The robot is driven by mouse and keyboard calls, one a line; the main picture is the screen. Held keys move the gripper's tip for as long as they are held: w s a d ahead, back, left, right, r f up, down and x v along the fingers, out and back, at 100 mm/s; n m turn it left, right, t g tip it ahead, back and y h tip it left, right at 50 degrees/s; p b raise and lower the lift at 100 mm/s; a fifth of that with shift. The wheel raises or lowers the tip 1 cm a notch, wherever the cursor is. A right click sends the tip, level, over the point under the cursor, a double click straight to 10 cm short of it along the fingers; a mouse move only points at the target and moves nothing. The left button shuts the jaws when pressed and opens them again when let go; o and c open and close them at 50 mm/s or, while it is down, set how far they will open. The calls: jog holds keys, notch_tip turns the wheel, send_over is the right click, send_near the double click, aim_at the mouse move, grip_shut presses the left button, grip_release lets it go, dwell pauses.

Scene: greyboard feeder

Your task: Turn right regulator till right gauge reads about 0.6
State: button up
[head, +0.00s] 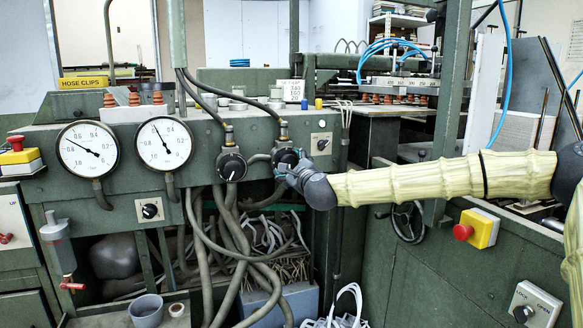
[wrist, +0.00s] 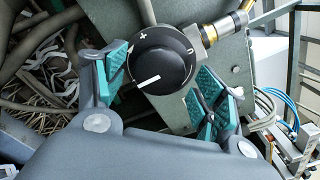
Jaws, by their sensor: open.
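The right regulator (head: 285,157) is a black round knob on the green panel. It also shows in the wrist view (wrist: 160,62), with a white line and a "+" mark on its face. My gripper (head: 290,172) is at this knob. In the wrist view my gripper (wrist: 172,80) is open, its two teal pads on either side of the knob, with gaps showing. The right gauge (head: 164,143) is white with a black needle pointing up and left, seemingly near 0.6; small print makes the exact reading uncertain. The left regulator (head: 231,166) is a similar knob beside it.
The left gauge (head: 88,149) has its needle up-left, near 0.8. Grey hoses (head: 236,240) hang below the regulators. A small selector switch (head: 322,144) sits right of the knob. A red emergency button (head: 464,232) is at the right, below my arm.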

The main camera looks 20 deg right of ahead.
jog(key=s, duration=1.2)
jog(key=shift+d, duration=0.25)
